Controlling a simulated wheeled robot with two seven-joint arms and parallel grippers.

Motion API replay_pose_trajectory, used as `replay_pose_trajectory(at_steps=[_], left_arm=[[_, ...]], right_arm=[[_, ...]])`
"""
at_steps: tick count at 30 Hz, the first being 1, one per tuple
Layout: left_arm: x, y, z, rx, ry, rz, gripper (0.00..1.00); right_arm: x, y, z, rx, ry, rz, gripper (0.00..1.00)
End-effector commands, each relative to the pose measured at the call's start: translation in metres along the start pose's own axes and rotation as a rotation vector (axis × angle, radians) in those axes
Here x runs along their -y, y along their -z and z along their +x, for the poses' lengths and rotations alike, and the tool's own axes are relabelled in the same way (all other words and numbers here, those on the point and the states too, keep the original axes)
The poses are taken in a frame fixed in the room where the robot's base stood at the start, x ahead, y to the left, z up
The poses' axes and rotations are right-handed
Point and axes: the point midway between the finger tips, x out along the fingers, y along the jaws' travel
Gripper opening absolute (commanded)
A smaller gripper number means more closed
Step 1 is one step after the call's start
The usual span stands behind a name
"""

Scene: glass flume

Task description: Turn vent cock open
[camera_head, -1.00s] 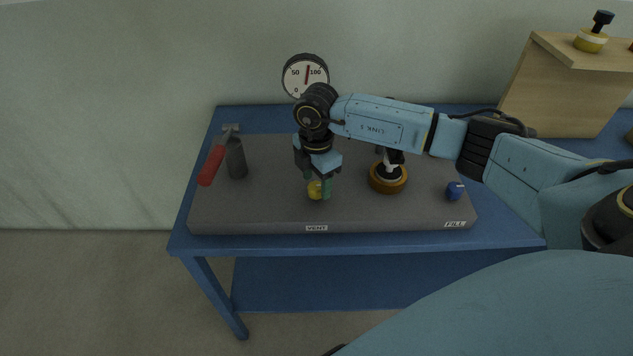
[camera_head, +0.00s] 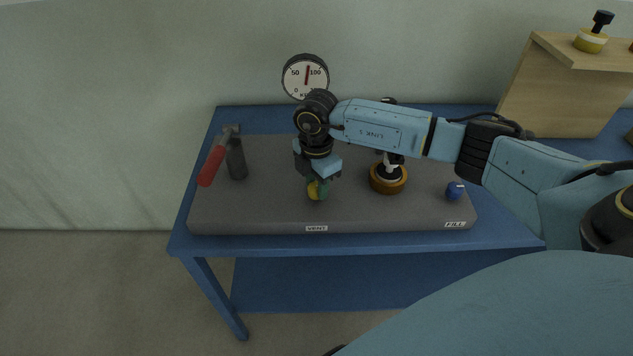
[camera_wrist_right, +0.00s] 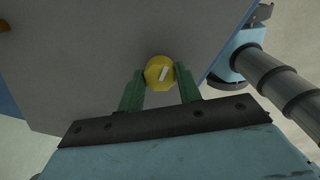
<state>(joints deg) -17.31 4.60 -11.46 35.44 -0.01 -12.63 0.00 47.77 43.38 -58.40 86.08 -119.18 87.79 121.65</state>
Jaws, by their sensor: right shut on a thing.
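The vent cock is a yellow round knob (camera_head: 314,191) on the grey slab (camera_head: 255,212), just behind the VENT label (camera_head: 316,228). In the right wrist view the knob (camera_wrist_right: 159,73) shows a pale bar mark on its face, slightly tilted. My right gripper (camera_head: 319,187) reaches down to the knob. Its green fingers (camera_wrist_right: 160,80) stand on either side of the knob and are shut on it. The fingers partly cover the knob in the head view. My left gripper is not in view.
A red-handled lever (camera_head: 211,165) stands at the slab's left. A brown round base with a black-and-white fitting (camera_head: 388,178) and a blue knob (camera_head: 454,191) by the FILL label (camera_head: 455,224) are to the right. A gauge (camera_head: 305,76) is behind. A wooden box (camera_head: 560,90) stands at back right.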

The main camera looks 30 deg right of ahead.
Motion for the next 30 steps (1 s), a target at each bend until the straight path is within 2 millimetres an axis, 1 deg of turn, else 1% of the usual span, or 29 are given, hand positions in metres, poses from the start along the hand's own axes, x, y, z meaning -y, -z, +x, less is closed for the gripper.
replay_pose_trajectory(at_steps=[5, 11, 30], left_arm=[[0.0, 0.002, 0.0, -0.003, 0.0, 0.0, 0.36], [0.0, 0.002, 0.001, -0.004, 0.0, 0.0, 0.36], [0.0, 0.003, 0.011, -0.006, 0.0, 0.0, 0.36]], right_arm=[[0.0, 0.0, 0.0, 0.0, 0.0, -0.062, 0.12], [-0.001, 0.0, -0.001, 0.0, 0.0, -0.202, 0.12], [-0.002, 0.0, -0.001, 0.0, -0.002, -0.804, 0.12]])
